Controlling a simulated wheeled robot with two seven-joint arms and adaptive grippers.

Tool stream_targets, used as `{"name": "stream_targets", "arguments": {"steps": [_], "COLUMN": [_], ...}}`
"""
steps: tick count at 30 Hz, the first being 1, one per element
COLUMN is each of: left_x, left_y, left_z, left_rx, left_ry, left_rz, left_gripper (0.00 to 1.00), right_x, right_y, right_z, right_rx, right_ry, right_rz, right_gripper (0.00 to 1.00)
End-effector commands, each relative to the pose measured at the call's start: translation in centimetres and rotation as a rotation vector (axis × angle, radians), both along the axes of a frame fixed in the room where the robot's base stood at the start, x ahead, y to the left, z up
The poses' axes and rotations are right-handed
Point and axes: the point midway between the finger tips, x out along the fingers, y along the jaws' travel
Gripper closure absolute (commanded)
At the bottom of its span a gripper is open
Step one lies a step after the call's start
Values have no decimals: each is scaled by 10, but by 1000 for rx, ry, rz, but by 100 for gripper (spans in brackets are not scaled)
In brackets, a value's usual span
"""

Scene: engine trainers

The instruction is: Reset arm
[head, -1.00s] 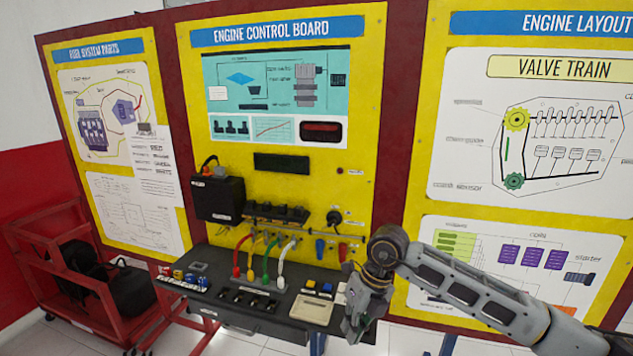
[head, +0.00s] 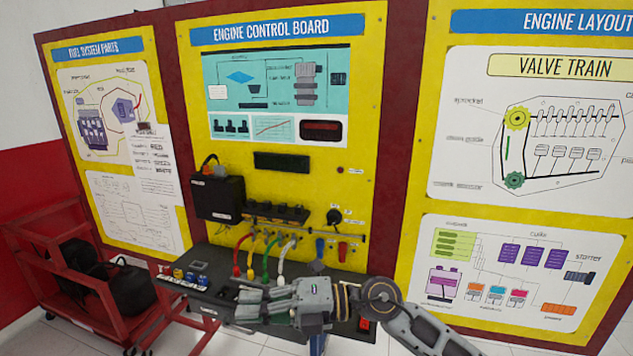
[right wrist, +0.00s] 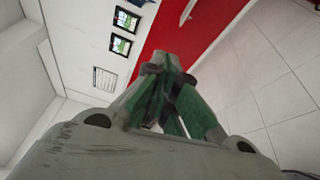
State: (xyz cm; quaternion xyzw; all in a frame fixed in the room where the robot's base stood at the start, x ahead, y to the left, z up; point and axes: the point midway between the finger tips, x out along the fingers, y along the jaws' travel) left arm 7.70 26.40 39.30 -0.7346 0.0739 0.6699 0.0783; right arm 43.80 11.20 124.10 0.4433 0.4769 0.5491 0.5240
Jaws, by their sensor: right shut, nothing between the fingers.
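My right gripper (head: 250,303) reaches in from the lower right of the head view and points left, in front of the console shelf. It is shut and empty. In the right wrist view its green-padded fingers (right wrist: 172,95) are together, with floor and a red-and-white wall behind them. My left gripper is not in view. The engine control board (head: 275,110) stands upright behind the right arm. Its black console shelf (head: 222,272) is partly hidden by the gripper and forearm.
Red, yellow, green and white hoses (head: 238,262) rise from the shelf close behind the gripper. A black box (head: 218,198) is mounted on the board. A red cart (head: 75,270) stands at the left. The engine layout panel (head: 525,150) is at the right.

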Motion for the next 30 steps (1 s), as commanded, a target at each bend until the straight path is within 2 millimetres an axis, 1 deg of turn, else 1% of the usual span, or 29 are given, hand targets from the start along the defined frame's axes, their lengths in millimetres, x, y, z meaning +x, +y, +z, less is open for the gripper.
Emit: {"name": "stream_targets", "arguments": {"steps": [3,8,12,15,18,22,26,30], "left_x": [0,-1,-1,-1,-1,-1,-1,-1], "left_y": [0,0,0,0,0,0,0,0], "left_z": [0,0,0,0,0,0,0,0], "left_rx": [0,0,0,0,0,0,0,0], "left_ry": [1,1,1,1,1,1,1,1], "left_rz": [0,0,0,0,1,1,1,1], "left_gripper": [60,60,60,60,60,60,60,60], "right_x": [5,20,37,50,65,84,101,116], "right_y": [-1,-12,-28,-43,-61,-86,-114,-145], "right_z": [23,51,67,75,78,75,65,45], "right_rx": [138,307,440,526,605,696,771,835], "right_ry": [60,144,227,291,357,451,550,663], "right_rz": [-63,-165,-266,-345,-430,-546,-668,-805], "right_gripper": [100,100,100,100,100,100,100,100]}}
